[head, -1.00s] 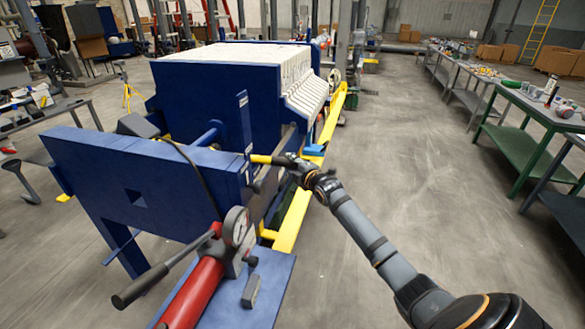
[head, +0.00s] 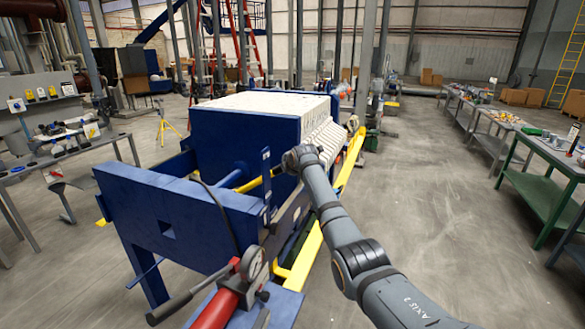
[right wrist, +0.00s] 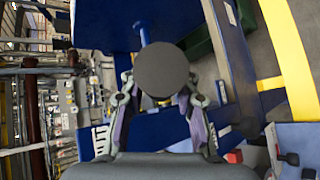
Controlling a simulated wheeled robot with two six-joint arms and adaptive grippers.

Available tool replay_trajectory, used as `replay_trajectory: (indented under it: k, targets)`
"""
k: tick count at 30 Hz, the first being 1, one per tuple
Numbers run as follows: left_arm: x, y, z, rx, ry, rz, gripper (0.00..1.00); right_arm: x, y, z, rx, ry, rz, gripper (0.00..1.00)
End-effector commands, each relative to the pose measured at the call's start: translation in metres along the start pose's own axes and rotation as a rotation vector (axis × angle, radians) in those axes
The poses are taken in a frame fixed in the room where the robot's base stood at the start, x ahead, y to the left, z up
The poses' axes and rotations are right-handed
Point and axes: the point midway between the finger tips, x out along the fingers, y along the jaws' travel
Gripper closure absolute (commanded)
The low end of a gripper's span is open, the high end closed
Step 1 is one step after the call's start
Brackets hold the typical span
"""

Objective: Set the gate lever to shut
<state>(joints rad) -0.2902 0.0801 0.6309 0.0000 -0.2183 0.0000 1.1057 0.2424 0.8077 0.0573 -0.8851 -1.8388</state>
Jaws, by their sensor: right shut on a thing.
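The gate lever (head: 250,184) shows as a yellow bar with a dark outer end, beside a narrow upright blue plate (head: 266,182) on the near side of the blue press. My right gripper (head: 284,168) is at the dark end of the lever, its fingers mostly hidden by the wrist in the head view. In the right wrist view a round dark end face (right wrist: 162,70) sits between the fingers of my right gripper (right wrist: 158,98), which is shut on the lever. The lever's pivot and any position marks cannot be made out. My left gripper is out of view.
The press frame (head: 160,205) carries white plates (head: 270,103). A yellow rail (head: 305,255) runs along its right side. A gauge (head: 253,262) and red cylinder (head: 215,310) stand in front. The floor to the right is clear up to a green table (head: 545,185).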

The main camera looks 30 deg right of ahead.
Motion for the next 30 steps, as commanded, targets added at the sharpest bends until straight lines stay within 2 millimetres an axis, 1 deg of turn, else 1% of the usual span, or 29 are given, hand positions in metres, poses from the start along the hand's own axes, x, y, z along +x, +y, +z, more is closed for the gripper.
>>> replay_trajectory:
  k: [1,5,12,19,20,21,24,30]
  targets:
    - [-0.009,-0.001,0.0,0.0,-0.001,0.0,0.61,-0.004,0.007,0.002,-0.007,-0.002,-0.009,1.0]
    - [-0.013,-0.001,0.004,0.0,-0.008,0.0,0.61,-0.005,0.01,0.002,-0.025,-0.008,-0.027,1.0]
    - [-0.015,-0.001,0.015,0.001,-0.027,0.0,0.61,-0.005,0.013,0.003,-0.035,-0.012,-0.031,1.0]
    - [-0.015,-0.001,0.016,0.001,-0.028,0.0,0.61,-0.006,0.015,0.004,-0.036,-0.014,-0.025,1.0]
    - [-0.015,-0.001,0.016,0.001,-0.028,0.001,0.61,-0.006,0.015,0.004,-0.036,-0.014,-0.025,0.65]
    - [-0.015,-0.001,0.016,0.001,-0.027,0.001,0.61,-0.006,0.015,0.004,-0.035,-0.014,-0.025,0.6]
    - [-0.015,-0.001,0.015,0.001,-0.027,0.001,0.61,-0.006,0.015,0.003,-0.035,-0.013,-0.027,0.46]
    - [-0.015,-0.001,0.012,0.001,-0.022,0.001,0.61,-0.005,0.012,0.003,-0.034,-0.011,-0.031,0.46]
